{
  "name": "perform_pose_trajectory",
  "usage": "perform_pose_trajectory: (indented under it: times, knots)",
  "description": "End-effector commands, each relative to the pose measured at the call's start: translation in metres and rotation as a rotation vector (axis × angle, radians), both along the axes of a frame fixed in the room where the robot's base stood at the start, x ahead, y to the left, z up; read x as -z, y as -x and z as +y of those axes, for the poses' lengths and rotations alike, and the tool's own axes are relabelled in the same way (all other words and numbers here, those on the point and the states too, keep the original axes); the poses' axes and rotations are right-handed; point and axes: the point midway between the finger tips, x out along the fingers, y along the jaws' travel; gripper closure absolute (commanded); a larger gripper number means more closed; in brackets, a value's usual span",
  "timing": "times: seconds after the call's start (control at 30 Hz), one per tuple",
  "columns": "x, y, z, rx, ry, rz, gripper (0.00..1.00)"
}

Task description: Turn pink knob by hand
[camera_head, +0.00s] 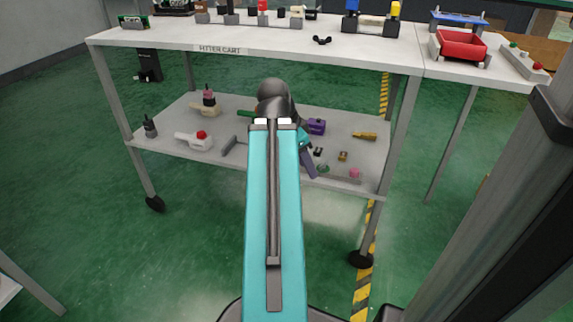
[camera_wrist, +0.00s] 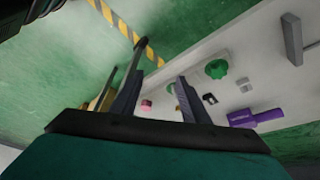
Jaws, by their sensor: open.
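The pink knob (camera_head: 355,173) is a small round piece near the front right of the cart's lower shelf. In the wrist view the pink knob (camera_wrist: 147,105) shows small between my two fingers, low in the picture. My gripper (camera_wrist: 161,82) is open, with its dark fingers spread and nothing seen between them in contact. In the head view my gripper (camera_head: 309,169) is mostly hidden behind my teal arm, to the left of the knob and apart from it.
A green knob (camera_wrist: 216,69) and a purple fixture (camera_wrist: 257,116) stand on the same shelf, with a grey lever (camera_wrist: 291,38) beyond. A brass piece (camera_head: 364,135) lies behind the pink knob. The upper shelf (camera_head: 215,40) and a front leg (camera_head: 397,130) frame the space.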

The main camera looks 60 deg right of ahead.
Motion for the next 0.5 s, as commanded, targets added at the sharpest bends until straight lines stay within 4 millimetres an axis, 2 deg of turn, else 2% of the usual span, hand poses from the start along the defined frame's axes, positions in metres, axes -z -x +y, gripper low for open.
perform_pose_trajectory:
  times: [0.5]
  knots:
    - [0.013,-0.049,0.013,-0.184,-0.074,0.024,0.58]
